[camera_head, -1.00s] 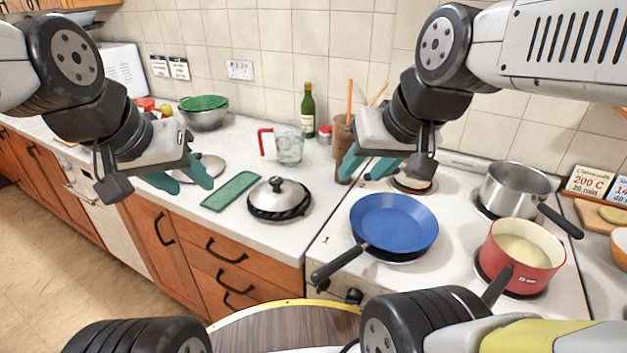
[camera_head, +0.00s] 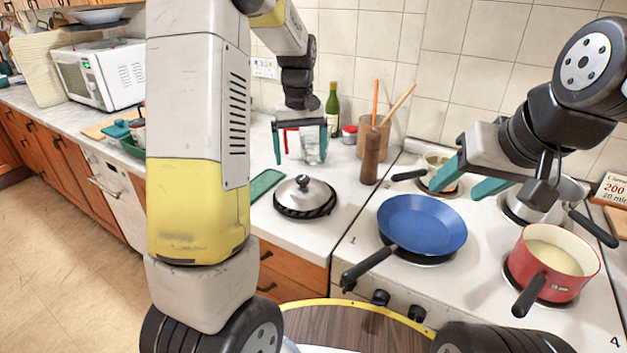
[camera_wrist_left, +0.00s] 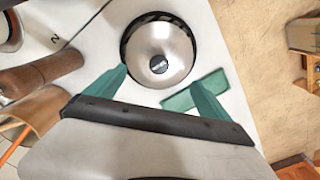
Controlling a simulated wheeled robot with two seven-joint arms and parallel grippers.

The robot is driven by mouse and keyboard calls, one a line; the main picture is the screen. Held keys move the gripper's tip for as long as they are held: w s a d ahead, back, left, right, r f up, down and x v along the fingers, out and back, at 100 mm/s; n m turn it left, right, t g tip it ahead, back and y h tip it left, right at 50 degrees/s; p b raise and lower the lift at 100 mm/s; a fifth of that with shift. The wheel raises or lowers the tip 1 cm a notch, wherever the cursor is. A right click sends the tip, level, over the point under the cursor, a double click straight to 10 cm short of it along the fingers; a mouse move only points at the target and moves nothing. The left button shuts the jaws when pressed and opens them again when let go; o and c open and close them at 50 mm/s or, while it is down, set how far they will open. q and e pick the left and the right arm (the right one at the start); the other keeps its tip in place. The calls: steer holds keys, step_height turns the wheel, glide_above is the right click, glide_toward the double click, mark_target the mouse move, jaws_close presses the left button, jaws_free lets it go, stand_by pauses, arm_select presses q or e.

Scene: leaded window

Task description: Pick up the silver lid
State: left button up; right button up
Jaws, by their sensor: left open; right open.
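The silver lid (camera_head: 304,194) is domed with a dark knob and sits on a black trivet-like ring (camera_head: 306,212) on the white counter left of the stove. In the left wrist view the lid (camera_wrist_left: 168,48) shows from above with its knob near the middle. My left gripper (camera_head: 301,160) is open and empty, behind the lid in the head view and apart from it, with its fingers pointing down. In the left wrist view its two teal fingers (camera_wrist_left: 160,82) are spread below the lid. My right gripper (camera_head: 462,190) is open and empty above the stove behind the blue pan.
A blue pan (camera_head: 420,222), a red pot (camera_head: 552,255) and a steel pot (camera_head: 525,208) stand on the stove. A pepper mill (camera_head: 371,158), a utensil holder and a green bottle (camera_head: 332,112) stand behind. A green cloth (camera_head: 264,184) lies left of the lid.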

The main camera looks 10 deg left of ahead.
mark_target(303, 177)
arm_select(q)
steer(key=shift+w+f, duration=0.15)
steer(key=shift+f, duration=0.35)
steer(key=f, duration=0.7)
steer(key=shift+s+d+f, duration=0.1)
steer(key=shift+s+d, duration=0.1)
steer(key=shift+d, duration=0.05)
